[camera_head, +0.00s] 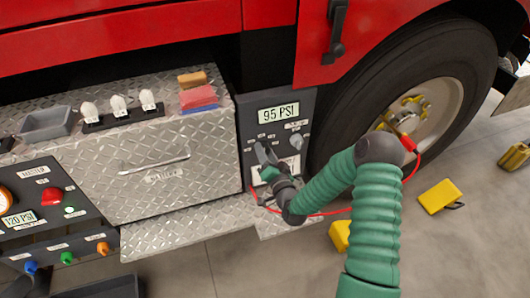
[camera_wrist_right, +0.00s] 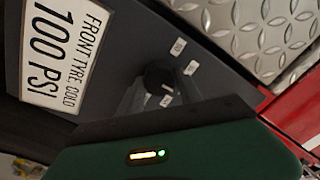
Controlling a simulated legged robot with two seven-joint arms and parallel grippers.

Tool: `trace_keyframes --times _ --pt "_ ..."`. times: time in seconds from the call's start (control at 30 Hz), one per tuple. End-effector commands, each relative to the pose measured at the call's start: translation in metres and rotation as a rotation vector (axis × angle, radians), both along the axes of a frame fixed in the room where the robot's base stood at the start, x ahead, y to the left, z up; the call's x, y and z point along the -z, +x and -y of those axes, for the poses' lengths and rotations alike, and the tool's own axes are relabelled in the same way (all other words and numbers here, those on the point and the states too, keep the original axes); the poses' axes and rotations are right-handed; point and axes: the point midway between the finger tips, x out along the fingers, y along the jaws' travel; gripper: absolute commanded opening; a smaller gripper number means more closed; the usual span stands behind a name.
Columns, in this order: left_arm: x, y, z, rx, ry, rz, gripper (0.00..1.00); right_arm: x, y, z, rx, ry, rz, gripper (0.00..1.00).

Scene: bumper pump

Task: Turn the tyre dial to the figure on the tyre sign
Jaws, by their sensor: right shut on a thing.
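The dark tyre panel (camera_head: 250,112) stands right of the metal locker in the head view. Its display (camera_head: 278,113) reads 95 PSI. The tyre sign (camera_wrist_right: 62,45) reads FRONT TYRE COLD 100 PSI in the right wrist view. The black tyre dial (camera_wrist_right: 158,73) has several small white labels around it. My right gripper (camera_head: 264,154) is at the panel, below the display, and shut on the dial, which it mostly hides in the head view. The individual label figures are too small to read surely. My left gripper is out of view.
A grey knob (camera_head: 296,141) sits just right of my right gripper. A red hose (camera_head: 411,172) runs to the wheel (camera_head: 432,110). A yellow chock (camera_head: 439,196) lies on the floor. A master panel (camera_head: 40,200) with a red button is at the left.

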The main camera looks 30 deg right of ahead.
Motion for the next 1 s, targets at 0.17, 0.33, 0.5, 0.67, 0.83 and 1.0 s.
trace_keyframes --times 0.17,0.33,0.5,0.67,0.83,1.0 --pt "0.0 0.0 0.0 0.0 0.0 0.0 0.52 0.001 -0.001 0.003 0.008 -0.001 -0.003 0.46" --pt "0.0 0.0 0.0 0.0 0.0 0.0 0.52 0.001 -0.001 0.002 0.006 -0.002 -0.002 0.64" --pt "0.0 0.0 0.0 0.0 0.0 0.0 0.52 0.001 0.0 0.001 0.004 -0.002 -0.001 0.64" --pt "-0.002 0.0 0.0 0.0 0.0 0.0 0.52 0.0 -0.005 0.0 0.003 -0.001 -0.003 0.64" --pt "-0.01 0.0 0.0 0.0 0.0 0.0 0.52 -0.001 -0.037 -0.008 0.002 0.001 -0.006 0.64" --pt "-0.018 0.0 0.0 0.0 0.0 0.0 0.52 0.0 -0.087 -0.019 0.003 0.003 -0.008 0.64"
